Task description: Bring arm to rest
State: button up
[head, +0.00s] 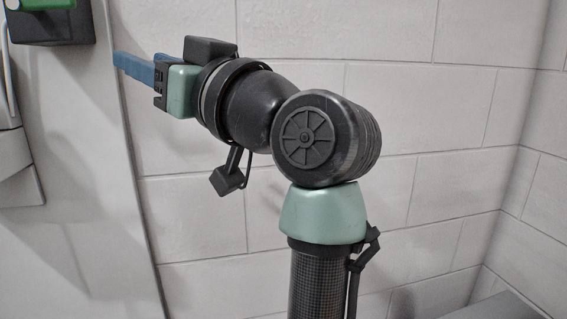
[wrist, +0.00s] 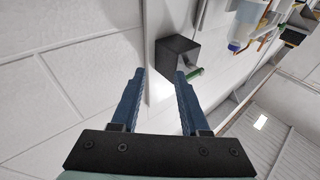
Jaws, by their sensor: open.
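My gripper (head: 120,61) points left in the head view, at the end of my bent arm. Its blue fingers overlap in that view. In the wrist view the two blue fingers of my gripper (wrist: 160,73) stand apart with nothing held between them. A dark box-shaped fixture with a green part (head: 48,8) is at the top left of the head view, left of the fingertips and apart from them in the picture. It also shows beyond the fingertips in the wrist view, as a black box (wrist: 176,52) with a green rod.
A pale block wall (head: 420,130) stands behind my arm. A smooth pale panel (head: 85,160) is at the left, with a white fitting (head: 15,160) at the edge. Shelf-like clutter, including a bottle (wrist: 244,38), shows at the wrist view's upper right. Space around my gripper looks clear.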

jog(key=s+d+r+m+t+h, duration=0.2)
jog(key=s+d+m+t+h, duration=0.7)
jog(key=s+d+t+h, duration=0.4)
jog(key=d+t+h, duration=0.1)
jog(key=h, duration=0.2)
jog(key=shift+s+d+r+m+t, duration=0.2)
jog(key=shift+d+m+t, duration=0.05)
jog(key=shift+m+t, duration=0.15)
